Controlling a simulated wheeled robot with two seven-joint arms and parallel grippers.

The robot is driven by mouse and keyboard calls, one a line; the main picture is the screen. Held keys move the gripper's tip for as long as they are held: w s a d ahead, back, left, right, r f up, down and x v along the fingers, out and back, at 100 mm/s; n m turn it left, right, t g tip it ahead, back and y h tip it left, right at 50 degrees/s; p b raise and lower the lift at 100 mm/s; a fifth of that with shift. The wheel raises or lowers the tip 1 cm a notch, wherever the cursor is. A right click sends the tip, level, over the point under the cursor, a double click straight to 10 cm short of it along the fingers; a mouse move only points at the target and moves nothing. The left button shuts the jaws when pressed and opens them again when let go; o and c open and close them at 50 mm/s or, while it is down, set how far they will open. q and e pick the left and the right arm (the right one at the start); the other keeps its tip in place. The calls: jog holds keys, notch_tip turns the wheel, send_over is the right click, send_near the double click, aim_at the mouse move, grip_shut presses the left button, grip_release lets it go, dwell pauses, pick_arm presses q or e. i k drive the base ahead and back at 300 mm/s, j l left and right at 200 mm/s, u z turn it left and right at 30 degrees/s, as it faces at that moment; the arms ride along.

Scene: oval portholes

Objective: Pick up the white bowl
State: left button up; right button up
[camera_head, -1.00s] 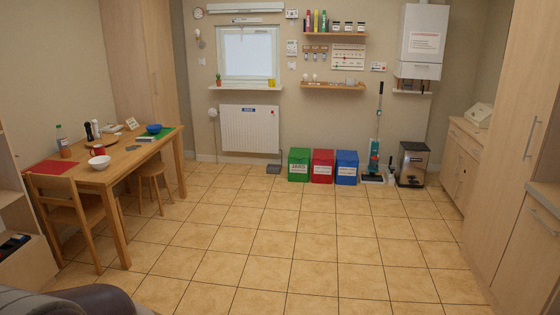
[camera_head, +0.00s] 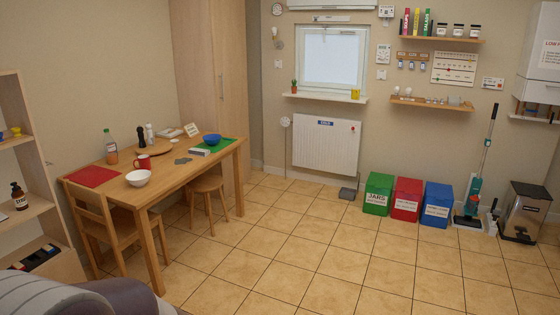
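The white bowl (camera_head: 138,178) stands upright near the front edge of the wooden table (camera_head: 190,174), on the left of the head view. It looks empty. A red mug (camera_head: 143,162) stands just behind it. Neither of my grippers shows in the head view.
A wooden chair (camera_head: 112,226) and a stool (camera_head: 207,187) stand at the table's near side. An open shelf (camera_head: 27,160) is at the left edge. Bottles, a red mat (camera_head: 93,177) and small items share the tabletop. The tiled floor (camera_head: 280,265) is clear.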

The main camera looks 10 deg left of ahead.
aim_at(139, 177)
jog(key=i+j+u, duration=0.2)
jog(key=i+u, duration=0.6)
jog(key=u, duration=0.2)
jog(key=i+u, duration=0.7)
jog(key=i, duration=1.4)
jog(key=i+l+z, duration=0.1)
jog(key=i+z, duration=0.2)
jog(key=i, duration=0.3)
jog(key=i+z, duration=0.3)
jog(key=i, duration=0.3)
jog(key=i+j+z, duration=0.3)
jog(key=i, duration=0.3)
jog(key=l, duration=0.1)
